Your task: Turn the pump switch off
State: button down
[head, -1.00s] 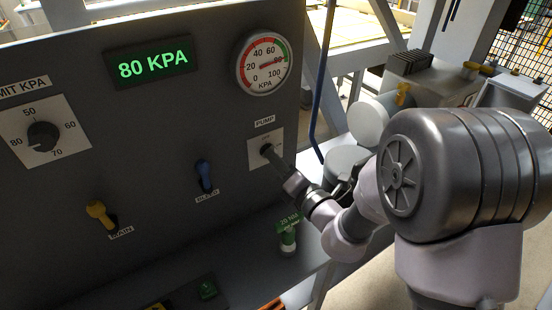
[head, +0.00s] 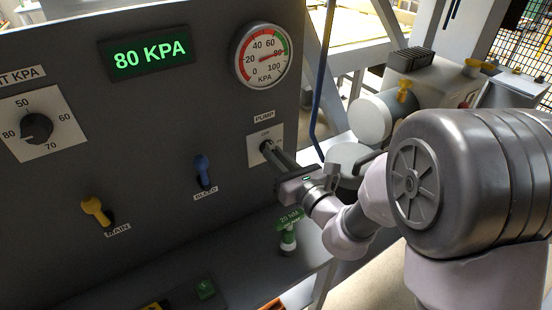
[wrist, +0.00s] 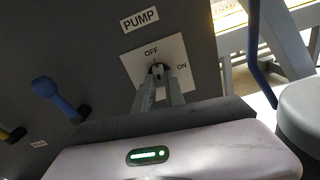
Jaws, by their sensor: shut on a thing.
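The pump switch (wrist: 157,68) is a small dark rotary knob on a white plate (wrist: 178,52), with OFF marked at the top and ON at the right, under a PUMP label (wrist: 140,19). My gripper (wrist: 159,78) is shut on the knob, one finger on each side. The knob looks turned towards OFF, though the fingers hide much of it. In the head view my gripper (head: 270,150) reaches the white plate (head: 254,150) from the lower right.
The panel's display (head: 150,53) reads 80 KPA, and the round gauge (head: 262,57) needle is near 80. A blue bleed lever (head: 203,170), a yellow main lever (head: 96,209) and a limit dial (head: 37,128) are to the left. A green-topped item (head: 288,238) stands below my wrist.

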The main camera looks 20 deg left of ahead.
jog(key=shift+r+n, duration=0.1)
jog(key=shift+n, duration=0.4)
jog(key=shift+w, duration=0.1)
jog(key=c, duration=1.4)
grip_release()
